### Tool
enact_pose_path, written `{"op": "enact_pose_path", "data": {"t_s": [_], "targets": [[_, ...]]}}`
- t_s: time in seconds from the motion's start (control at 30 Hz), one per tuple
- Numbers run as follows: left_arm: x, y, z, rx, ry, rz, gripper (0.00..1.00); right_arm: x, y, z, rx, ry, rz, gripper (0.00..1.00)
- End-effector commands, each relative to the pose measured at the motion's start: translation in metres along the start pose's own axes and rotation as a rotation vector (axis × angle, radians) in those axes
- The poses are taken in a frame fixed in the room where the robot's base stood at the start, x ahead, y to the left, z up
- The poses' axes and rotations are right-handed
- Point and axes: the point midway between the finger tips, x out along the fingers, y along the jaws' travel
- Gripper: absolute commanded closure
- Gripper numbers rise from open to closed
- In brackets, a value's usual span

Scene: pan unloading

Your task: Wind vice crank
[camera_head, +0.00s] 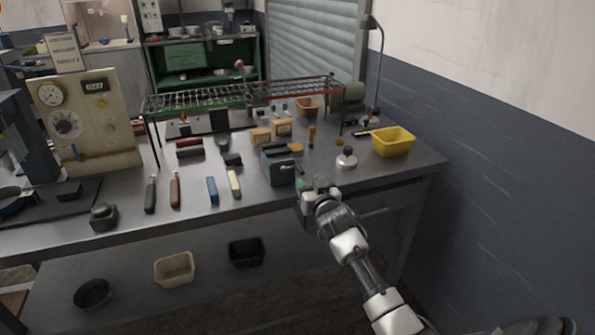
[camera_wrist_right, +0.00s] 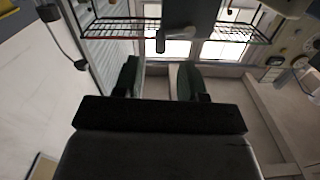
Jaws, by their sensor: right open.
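A small blue-grey vice (camera_head: 279,168) stands at the front edge of the metal workbench, right of the middle in the head view. Its crank is too small to make out clearly there. My right gripper (camera_head: 318,184) is just right of the vice, at the bench's front edge. In the right wrist view my right gripper (camera_wrist_right: 160,80) has its two dark green fingers apart, with nothing between them. A dark grey block (camera_wrist_right: 190,22) with a short rounded bar (camera_wrist_right: 160,42) shows beyond the fingertips; I cannot tell if it is the vice and its crank. My left gripper is not in view.
A round metal pot (camera_head: 346,159) and a yellow bin (camera_head: 393,142) stand to the right. Hand tools, such as a blue-handled one (camera_head: 212,190), lie to the left. A wire rack (camera_head: 205,98) stands behind. Bins sit on the lower shelf.

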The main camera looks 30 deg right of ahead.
Motion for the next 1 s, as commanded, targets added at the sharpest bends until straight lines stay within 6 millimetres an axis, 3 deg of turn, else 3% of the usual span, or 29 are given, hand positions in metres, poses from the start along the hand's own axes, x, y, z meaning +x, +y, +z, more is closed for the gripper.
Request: {"op": "enact_pose_path", "data": {"t_s": [0.1,0.33,0.8,1.0], "targets": [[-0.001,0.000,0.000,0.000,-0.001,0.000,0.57,0.024,0.000,-0.001,-0.001,0.000,0.000,0.59],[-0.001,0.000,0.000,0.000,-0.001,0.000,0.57,0.054,0.000,0.000,-0.002,0.000,0.000,0.59],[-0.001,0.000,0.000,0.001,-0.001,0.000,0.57,0.064,0.000,0.001,-0.002,-0.001,0.000,0.59],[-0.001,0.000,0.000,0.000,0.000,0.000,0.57,0.064,0.000,0.001,-0.002,-0.001,0.000,0.88]]}}
